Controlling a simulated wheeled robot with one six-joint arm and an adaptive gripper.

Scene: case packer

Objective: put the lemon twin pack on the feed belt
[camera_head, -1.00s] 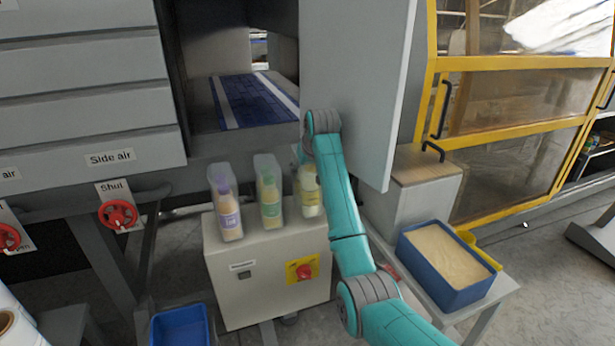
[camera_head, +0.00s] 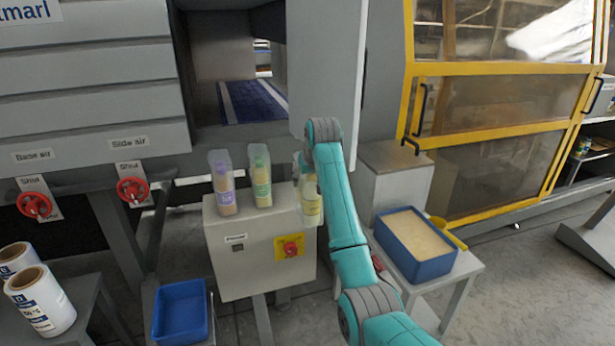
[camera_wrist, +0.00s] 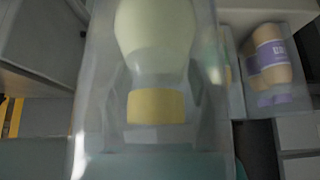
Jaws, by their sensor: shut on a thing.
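The lemon twin pack (camera_head: 312,205) is a clear pack with pale yellow contents and a yellow label, at the right front edge of the grey control box top. It fills the middle of the wrist view, where its yellow band (camera_wrist: 156,106) shows close up. My gripper (camera_head: 305,163) is shut on it, with its fingers mostly hidden by my arm and the pack. I cannot tell whether its base touches the box. The blue feed belt (camera_head: 252,102) with pale side strips lies inside the machine opening, behind and above.
A purple-label pack (camera_head: 223,184) and a green-label pack (camera_head: 260,178) stand on the control box (camera_head: 262,262), left of the lemon pack. A grey door panel (camera_head: 328,70) stands right of the opening. A blue sand-coloured-filled tub (camera_head: 432,268) is at right, an empty blue bin (camera_head: 180,312) below left.

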